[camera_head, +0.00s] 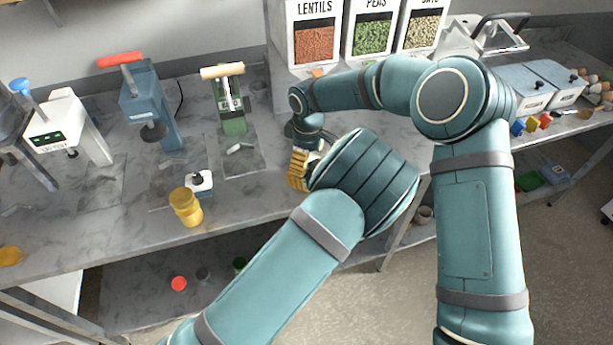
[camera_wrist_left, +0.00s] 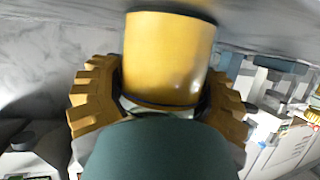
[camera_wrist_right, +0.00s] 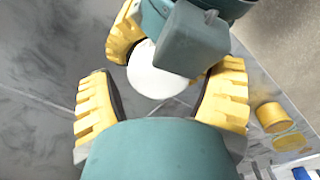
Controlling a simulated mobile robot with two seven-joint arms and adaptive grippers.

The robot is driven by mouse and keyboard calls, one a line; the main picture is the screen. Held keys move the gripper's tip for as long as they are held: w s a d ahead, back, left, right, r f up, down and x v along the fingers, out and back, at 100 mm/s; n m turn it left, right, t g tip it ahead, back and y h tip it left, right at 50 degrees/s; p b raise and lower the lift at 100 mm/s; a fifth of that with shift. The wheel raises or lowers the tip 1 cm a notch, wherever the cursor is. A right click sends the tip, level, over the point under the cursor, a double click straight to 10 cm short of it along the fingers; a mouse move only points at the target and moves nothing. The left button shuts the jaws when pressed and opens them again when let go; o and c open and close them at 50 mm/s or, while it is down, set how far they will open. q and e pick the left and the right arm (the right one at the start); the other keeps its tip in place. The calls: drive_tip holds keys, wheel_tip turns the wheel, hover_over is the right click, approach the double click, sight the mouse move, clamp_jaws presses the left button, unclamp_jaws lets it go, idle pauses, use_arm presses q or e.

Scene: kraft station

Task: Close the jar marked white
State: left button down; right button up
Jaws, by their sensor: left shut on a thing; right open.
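My left gripper (camera_wrist_left: 162,78) is shut on an amber-yellow cylinder (camera_wrist_left: 168,55) that looks like the jar; a pale rim shows at its near end. No white marking is readable. In the right wrist view, a white round piece (camera_wrist_right: 156,76) lies between the spread fingers of my right gripper (camera_wrist_right: 160,85). It is beside a finger of my left gripper; I cannot tell whether it is a lid or the jar's end. My right gripper (camera_head: 298,168) is open in the head view, close to the left one above the counter's front edge. My left wrist hides most of the held jar.
A yellow jar (camera_head: 187,210) and a small white object (camera_head: 200,181) stand on the counter to the left. Presses (camera_head: 148,115) and food bins (camera_head: 315,40) stand behind. A red lid (camera_head: 179,283) lies on the lower shelf. The counter front between jar and grippers is clear.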

drive_tip(key=shift+r, duration=2.25)
drive_tip(key=shift+o, duration=0.7)
drive_tip(key=shift+r, duration=0.1)
wheel_tip(320, 180, up, 3)
drive_tip(key=shift+s+r, duration=0.15)
drive_tip(key=shift+f, duration=4.05)
